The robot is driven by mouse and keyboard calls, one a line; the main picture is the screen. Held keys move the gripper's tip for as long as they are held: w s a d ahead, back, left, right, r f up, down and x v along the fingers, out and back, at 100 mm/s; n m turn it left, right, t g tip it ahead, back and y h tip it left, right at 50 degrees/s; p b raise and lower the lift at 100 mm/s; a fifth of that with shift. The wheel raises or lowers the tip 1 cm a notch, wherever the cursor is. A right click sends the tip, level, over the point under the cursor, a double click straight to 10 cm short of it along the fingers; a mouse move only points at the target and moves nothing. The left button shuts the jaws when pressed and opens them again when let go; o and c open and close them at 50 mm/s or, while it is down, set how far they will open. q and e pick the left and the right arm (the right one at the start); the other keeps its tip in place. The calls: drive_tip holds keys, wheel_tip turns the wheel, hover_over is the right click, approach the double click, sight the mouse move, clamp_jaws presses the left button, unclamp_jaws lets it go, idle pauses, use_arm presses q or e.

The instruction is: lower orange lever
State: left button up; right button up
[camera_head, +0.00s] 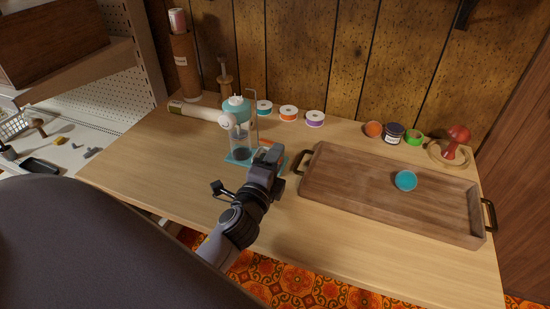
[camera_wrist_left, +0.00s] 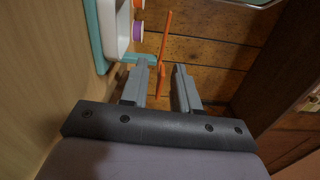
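A small teal-and-white machine (camera_head: 238,110) stands on a teal base on the wooden table. In the left wrist view its teal-and-white body (camera_wrist_left: 113,30) is at the upper left. Its thin orange lever (camera_wrist_left: 166,40) runs down between the two fingers of my left gripper (camera_wrist_left: 163,68). The fingers are apart, with the lever nearer the left finger; I cannot tell whether they touch it. In the head view my left gripper (camera_head: 268,155) is at the machine's right side and hides most of the lever. My right gripper is not in view.
A wooden tray (camera_head: 340,190) with a teal round piece (camera_head: 405,180) takes up the table's right side. Spools (camera_head: 288,113) stand along the back, with jars (camera_head: 393,133) and a red pincushion (camera_head: 457,137) to the right. The table's front left is bare.

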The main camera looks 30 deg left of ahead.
use_arm(q)
clamp_jaws()
drive_tip(key=shift+n, duration=0.5)
unclamp_jaws()
drive_tip(key=shift+s, duration=0.1)
